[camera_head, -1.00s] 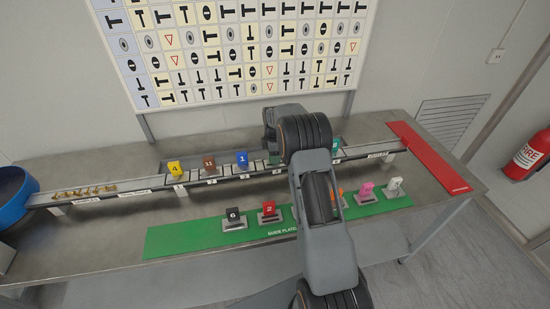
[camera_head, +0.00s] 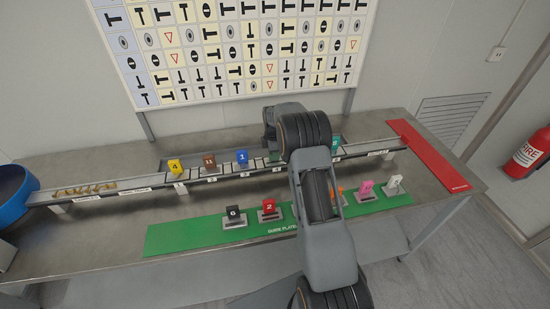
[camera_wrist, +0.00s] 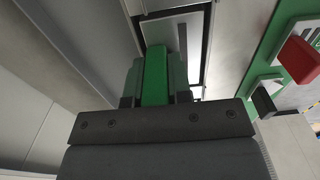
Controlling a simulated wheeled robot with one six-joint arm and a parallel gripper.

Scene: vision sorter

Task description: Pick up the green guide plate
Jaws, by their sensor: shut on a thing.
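In the wrist view my gripper (camera_wrist: 153,72) is shut on a green plate (camera_wrist: 154,78), which stands between the two dark fingers. The lower part of the plate is hidden, so I cannot tell whether it touches the rail below. In the head view my arm hides the fingertips and the held plate. The green guide plate mat (camera_head: 195,236) lies along the front of the table. A teal-green plate (camera_head: 336,143) shows on the rail just right of my arm.
Yellow (camera_head: 175,166), brown (camera_head: 209,160) and blue (camera_head: 242,157) plates stand on the rail (camera_head: 130,190). Black (camera_head: 234,213), red (camera_head: 269,207), pink (camera_head: 366,187) and white (camera_head: 395,182) plates stand on the mat. A red panel (camera_head: 430,155) lies at the right end.

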